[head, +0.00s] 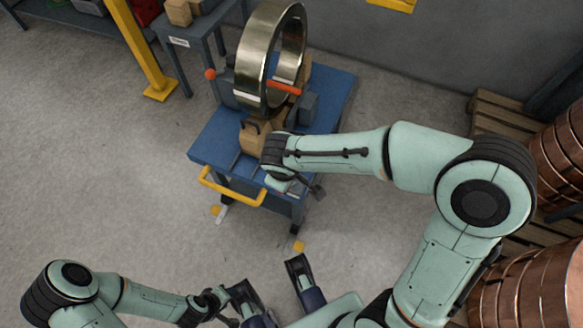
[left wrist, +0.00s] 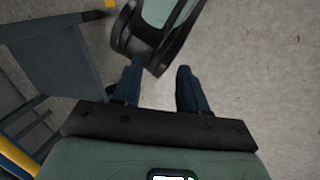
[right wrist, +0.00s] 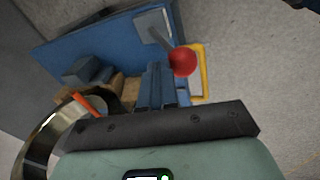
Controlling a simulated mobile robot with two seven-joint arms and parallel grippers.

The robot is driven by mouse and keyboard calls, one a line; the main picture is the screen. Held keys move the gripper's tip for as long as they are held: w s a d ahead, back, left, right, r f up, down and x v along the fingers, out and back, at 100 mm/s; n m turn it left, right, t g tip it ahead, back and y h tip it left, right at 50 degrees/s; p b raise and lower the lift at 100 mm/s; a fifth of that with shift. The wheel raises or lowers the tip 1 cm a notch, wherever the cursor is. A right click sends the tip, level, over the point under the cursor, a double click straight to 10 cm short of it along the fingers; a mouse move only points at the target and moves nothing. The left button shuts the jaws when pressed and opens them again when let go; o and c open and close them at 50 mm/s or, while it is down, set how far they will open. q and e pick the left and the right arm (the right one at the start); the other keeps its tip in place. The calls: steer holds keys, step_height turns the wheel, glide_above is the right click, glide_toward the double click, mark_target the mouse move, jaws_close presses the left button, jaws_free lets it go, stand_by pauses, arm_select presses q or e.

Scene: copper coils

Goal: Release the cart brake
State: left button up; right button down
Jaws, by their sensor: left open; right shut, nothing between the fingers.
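The blue cart (head: 335,95) has a yellow push handle (head: 232,190), which also shows in the right wrist view (right wrist: 203,75). In the right wrist view, a grey lever ends in a red ball knob (right wrist: 183,62) beside a grey plate (right wrist: 152,25), near the handle end of the cart. My right gripper (right wrist: 160,68) is shut and empty, its fingertips just left of the knob; I cannot tell whether they touch. In the head view my arm hides this knob. My left gripper (head: 270,280) is open and empty, low in front of the cart; it also shows in the left wrist view (left wrist: 157,75).
A large metal ring (head: 262,60) stands upright on the cart among wooden blocks, with an orange bar (head: 284,87) by it. A yellow post (head: 140,50) and grey-blue table (head: 195,35) stand back left. Copper coils (head: 535,285) are at the right. Floor left is clear.

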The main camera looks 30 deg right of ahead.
arm_select(q)
steer(key=w+a+f+t+y+b, duration=0.1)
steer(key=w+a+f+t+b, duration=0.1)
steer(key=w+a+f+b, duration=0.35)
steer(key=shift+n+g, duration=0.4)
steer(key=shift+g, duration=0.2)
steer(key=shift+s+d+f, duration=0.35)
steer(key=shift+s+f, duration=0.3)
steer(key=shift+f, duration=0.2)
steer(key=shift+s+d+f, duration=0.35)
steer(key=shift+s+f, duration=0.25)
steer(key=shift+f, duration=0.2)
arm_select(e)
steer(key=s+a+f, duration=0.4)
steer(key=shift+a+t+h, duration=0.3)
steer(key=shift+a+h, duration=0.05)
steer(key=shift+h, duration=0.05)
steer(key=shift+s, duration=0.15)
arm_select(q)
steer(key=s+d+r+p, duration=0.1)
steer(key=d+r+p, duration=0.3)
steer(key=r, duration=0.3)
steer(key=shift+s+d+r+m+h+p, duration=0.3)
steer(key=shift+s+h+p, duration=0.1)
steer(key=shift+p, duration=0.4)
arm_select(e)
steer(key=d+v, duration=0.1)
steer(key=v, duration=1.2)
steer(key=shift+w+r, duration=0.2)
steer(key=shift+w, duration=0.15)
